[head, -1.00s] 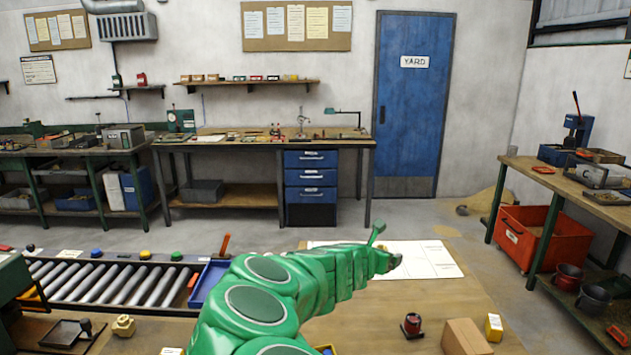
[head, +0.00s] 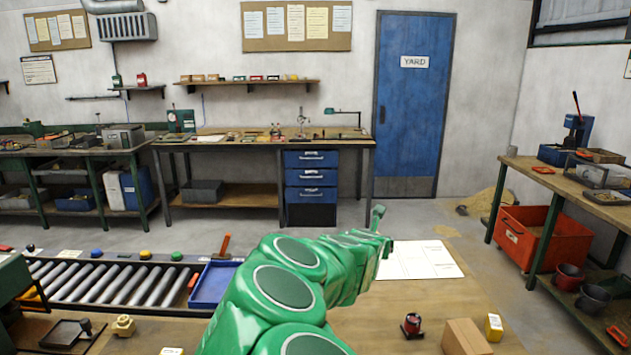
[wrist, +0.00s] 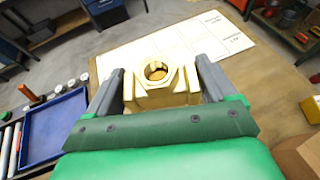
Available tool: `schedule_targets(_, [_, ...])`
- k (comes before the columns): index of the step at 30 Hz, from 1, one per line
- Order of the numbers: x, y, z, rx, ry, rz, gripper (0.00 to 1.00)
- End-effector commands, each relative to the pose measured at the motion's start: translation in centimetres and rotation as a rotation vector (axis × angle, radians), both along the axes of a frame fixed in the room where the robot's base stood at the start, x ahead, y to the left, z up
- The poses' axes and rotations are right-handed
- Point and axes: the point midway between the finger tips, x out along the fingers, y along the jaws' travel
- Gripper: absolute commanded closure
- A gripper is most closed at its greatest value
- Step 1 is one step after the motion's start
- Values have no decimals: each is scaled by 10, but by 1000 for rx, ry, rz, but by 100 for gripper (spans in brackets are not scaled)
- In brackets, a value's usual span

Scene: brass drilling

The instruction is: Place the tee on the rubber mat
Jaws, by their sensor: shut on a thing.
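The brass tee (wrist: 150,94) is between the two grey fingers of my gripper (wrist: 160,68) in the wrist view, with a hexagonal threaded opening facing the camera. The fingers press on its left and right sides, and the tee is held above the wooden table. I cannot pick out a rubber mat in these views. A white printed sheet (head: 425,260) lies on the table right of my arm, and shows behind the tee in the wrist view (wrist: 222,38).
A blue tray (head: 213,287) and roller conveyor (head: 110,280) are left of my arm. A red-and-black object (head: 411,324), a cardboard box (head: 466,337) and a yellow box (head: 494,327) stand at right. A brass fitting (head: 123,325) is at front left.

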Motion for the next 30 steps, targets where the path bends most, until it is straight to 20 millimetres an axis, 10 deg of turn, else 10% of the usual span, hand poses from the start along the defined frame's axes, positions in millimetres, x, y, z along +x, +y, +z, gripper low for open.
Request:
schedule_targets(21, [-23,3,-111,3,4,247,78])
schedule_targets(30, [-31,1,-125,2,-2,299,78])
